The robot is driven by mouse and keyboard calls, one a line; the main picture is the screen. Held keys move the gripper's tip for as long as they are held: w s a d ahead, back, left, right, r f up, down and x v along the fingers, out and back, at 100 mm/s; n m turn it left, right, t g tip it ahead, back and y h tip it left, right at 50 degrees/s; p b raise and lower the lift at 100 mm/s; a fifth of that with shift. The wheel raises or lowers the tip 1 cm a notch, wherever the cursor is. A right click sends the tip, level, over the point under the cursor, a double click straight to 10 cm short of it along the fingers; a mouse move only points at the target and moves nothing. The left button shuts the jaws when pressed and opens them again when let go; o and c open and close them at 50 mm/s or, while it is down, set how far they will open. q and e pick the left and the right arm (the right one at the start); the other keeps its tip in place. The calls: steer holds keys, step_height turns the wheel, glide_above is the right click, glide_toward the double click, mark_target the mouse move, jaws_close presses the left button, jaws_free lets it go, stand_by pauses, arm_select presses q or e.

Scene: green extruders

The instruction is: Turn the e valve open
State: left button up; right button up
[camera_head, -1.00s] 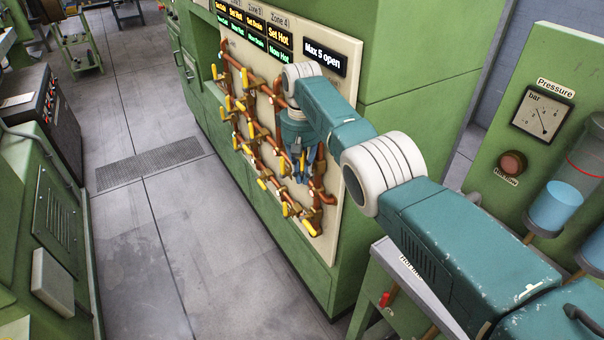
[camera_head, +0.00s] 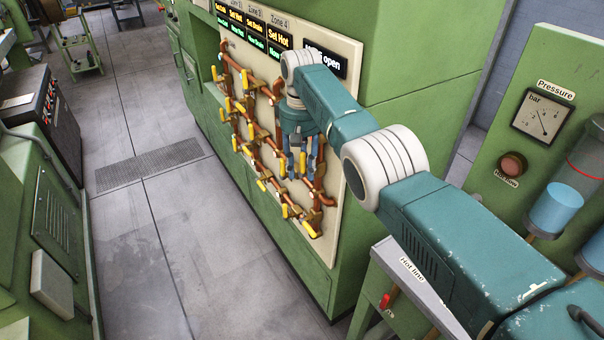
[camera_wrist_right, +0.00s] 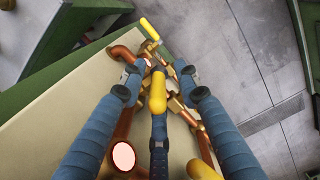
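Copper pipes with several yellow valve handles (camera_head: 309,229) run over a beige panel (camera_head: 336,190) on a green machine. I cannot read which handle is the e valve. My right gripper (camera_head: 301,170) is at the lower right part of the pipes. In the right wrist view its fingers (camera_wrist_right: 158,80) are spread apart, with a yellow handle (camera_wrist_right: 158,94) between them, in front of the middle finger. I cannot tell whether a finger touches it. The arm hides some pipes in the head view. My left gripper is not in view.
Zone displays (camera_head: 262,32) and a partly covered "Max 5 open" sign (camera_head: 330,63) sit above the pipes. A green pressure-gauge cabinet (camera_head: 493,150) and a grey "Hot line" ledge (camera_head: 407,275) stand at right. The grey floor (camera_head: 215,250) left of the panel is clear.

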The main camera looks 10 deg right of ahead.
mark_target(301, 153)
steer(key=shift+r, duration=2.35)
steer(key=shift+f, duration=0.15)
